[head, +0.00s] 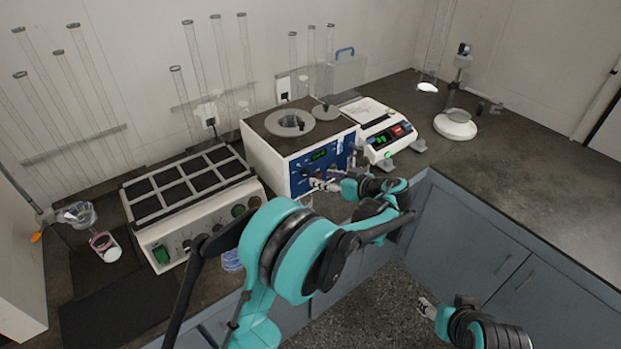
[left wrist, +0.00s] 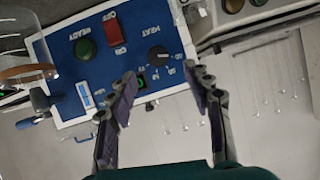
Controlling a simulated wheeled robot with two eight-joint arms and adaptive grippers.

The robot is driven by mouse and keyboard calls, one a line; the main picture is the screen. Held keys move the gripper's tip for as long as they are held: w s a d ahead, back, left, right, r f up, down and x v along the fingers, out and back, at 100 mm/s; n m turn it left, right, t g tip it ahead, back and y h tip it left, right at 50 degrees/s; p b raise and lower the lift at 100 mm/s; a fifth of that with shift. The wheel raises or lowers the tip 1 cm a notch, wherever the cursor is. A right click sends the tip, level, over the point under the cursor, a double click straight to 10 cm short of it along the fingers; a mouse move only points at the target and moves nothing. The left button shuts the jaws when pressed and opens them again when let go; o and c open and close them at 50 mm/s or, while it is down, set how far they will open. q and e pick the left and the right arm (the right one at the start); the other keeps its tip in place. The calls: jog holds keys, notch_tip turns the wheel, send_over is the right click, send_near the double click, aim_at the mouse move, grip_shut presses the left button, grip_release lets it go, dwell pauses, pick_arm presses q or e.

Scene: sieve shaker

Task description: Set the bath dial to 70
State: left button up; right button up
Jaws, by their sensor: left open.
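The bath is a white box with a dark top and a round opening (head: 290,123), at the middle back of the bench. Its blue front panel (head: 318,156) has a lit green display. In the left wrist view the panel (left wrist: 62,52) appears turned over, with a black dial (left wrist: 158,57) marked HEAT and numbers around it. My left gripper (head: 325,185) is in front of the panel. In the left wrist view its open fingers (left wrist: 163,78) stand either side of the dial's line, apparently short of it; contact cannot be told. My right gripper (head: 428,308) is low at right, finger state unclear.
The right-hand bench is mostly clear.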

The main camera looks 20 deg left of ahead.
aim_at(307, 174)
pick_arm(q)
jog(key=b+x, duration=0.1)
jog(key=x, duration=0.2)
jog(key=b+x, duration=0.1)
jog(key=x, duration=0.2)
jog(key=shift+w+f, duration=0.3)
jog(key=shift+f, duration=0.05)
jog(key=shift+w+a+f+b, duration=0.15)
jog(key=shift+w+a+b, duration=0.2)
jog(key=shift+a, duration=0.2)
jog(key=c, duration=1.1)
